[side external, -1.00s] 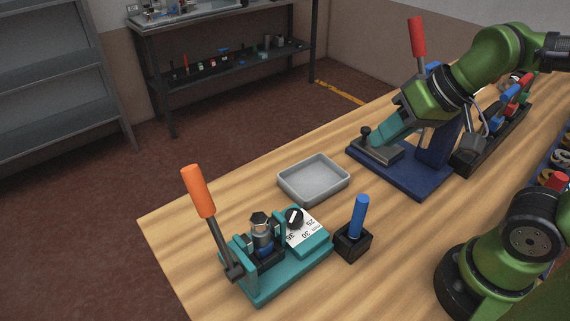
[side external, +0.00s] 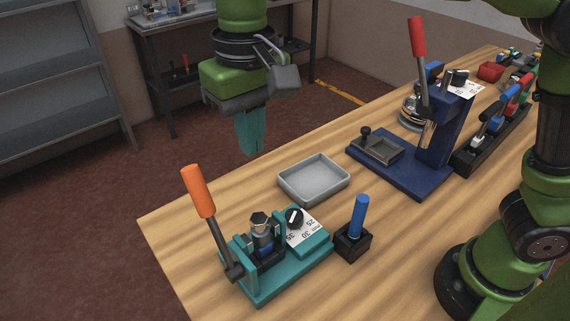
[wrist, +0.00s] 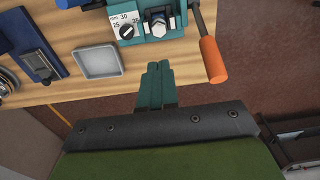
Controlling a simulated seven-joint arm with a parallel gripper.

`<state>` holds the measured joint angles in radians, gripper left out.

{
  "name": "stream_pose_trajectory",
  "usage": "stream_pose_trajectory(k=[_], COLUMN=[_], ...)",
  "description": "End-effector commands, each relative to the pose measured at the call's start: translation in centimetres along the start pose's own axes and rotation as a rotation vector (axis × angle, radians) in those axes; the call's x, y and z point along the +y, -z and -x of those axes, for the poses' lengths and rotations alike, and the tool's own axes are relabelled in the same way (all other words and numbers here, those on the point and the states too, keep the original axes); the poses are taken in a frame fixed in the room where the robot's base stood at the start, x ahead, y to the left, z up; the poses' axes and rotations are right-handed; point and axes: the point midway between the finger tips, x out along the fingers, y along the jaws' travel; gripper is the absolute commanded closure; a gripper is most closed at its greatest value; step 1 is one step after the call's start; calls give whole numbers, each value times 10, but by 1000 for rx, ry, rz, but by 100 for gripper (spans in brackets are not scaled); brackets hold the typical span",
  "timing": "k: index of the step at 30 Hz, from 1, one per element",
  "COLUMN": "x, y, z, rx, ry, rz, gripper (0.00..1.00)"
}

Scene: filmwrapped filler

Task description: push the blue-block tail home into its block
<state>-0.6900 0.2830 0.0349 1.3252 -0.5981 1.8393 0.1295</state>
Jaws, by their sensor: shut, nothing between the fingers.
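In the side view a blue upright stick (side external: 359,216), which looks like the tail, stands in a small black block (side external: 352,243) on the table, right of the teal fixture. It leans very slightly; how deep it sits cannot be told. My gripper (side external: 250,150) has teal fingers, closed together and empty, pointing down. It is raised behind the grey tray in the side view, well apart from the stick. In the wrist view the fingertips (wrist: 159,66) meet below the teal fixture.
The teal fixture (side external: 285,277) has an orange lever (side external: 198,191) standing up and a dial (side external: 294,217). A grey empty tray (side external: 313,180) lies behind the stick. A dark blue press (side external: 435,145) with a red lever stands farther right. Front table wood is clear.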

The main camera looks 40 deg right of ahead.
Motion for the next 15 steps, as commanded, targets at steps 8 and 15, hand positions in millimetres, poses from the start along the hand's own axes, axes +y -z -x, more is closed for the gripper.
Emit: stream_pose_trajectory(k=[8,15], x=[2,2], y=[-3,-4], z=[-1,-9], rx=[-16,-18], ry=[-5,-5], rz=[-15,-13], gripper=[100,100])
